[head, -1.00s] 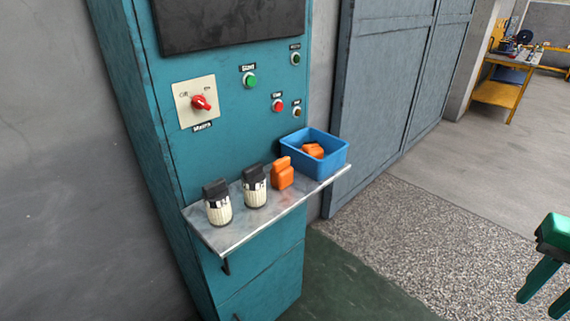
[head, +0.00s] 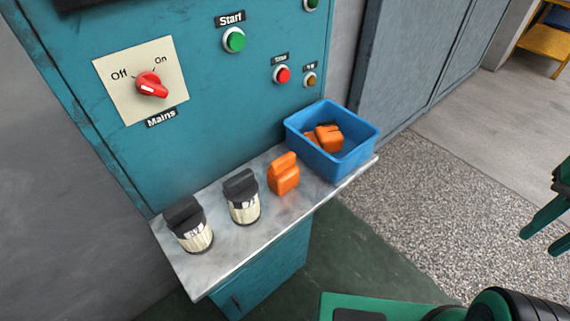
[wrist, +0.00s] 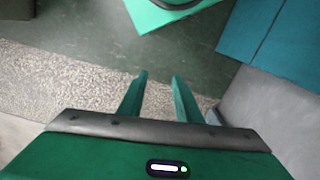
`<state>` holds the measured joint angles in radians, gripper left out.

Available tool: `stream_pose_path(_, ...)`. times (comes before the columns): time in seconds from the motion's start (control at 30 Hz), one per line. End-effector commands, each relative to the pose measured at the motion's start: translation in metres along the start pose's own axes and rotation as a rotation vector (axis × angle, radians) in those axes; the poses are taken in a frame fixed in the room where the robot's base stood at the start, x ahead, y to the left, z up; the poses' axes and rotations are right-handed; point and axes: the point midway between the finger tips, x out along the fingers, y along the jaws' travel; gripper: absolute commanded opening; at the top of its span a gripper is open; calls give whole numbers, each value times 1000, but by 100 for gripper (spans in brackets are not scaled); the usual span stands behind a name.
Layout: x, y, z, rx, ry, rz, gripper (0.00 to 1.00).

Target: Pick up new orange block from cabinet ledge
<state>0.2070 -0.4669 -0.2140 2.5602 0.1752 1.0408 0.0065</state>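An orange block (head: 284,174) stands upright on the metal cabinet ledge (head: 222,262), between a black-capped jar and the blue bin in the head view. More orange pieces (head: 329,137) lie inside the blue bin (head: 352,167). My gripper (head: 540,242) is at the right edge of the head view, out over the floor and well apart from the ledge. In the wrist view its two green fingers (wrist: 160,76) are spread with nothing between them. The wrist view shows the floor and cabinet side, not the orange block.
Two jars with black caps, one at the left (head: 189,226) and one (head: 242,197) beside the block, stand on the ledge. The teal cabinet panel (head: 215,120) rises behind, with a red Mains switch (head: 152,86) and buttons. Open floor (head: 430,190) lies right of the ledge.

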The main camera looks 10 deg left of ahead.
Motion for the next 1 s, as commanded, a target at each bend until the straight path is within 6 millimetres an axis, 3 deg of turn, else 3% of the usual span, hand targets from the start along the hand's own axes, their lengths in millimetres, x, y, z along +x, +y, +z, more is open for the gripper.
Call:
stream_pose_path(0.03, 0, 0, 0, 0, 0, 0, 31)
stream_pose_path(0.17, -7, 3, 8, -15, 12, -7, 62)
stream_pose_path(0.37, -25, -34, -12, -148, 14, -3, 62)
stream_pose_path(0.5, -47, -87, -27, -316, 18, 0, 62)
stream_pose_path(0.67, -70, -156, -27, -514, 19, 4, 62)
stream_pose_path(0.87, -97, -247, -1, -764, 20, 8, 62)
stream_pose_path(1.0, -114, -307, 36, -943, 21, 9, 62)
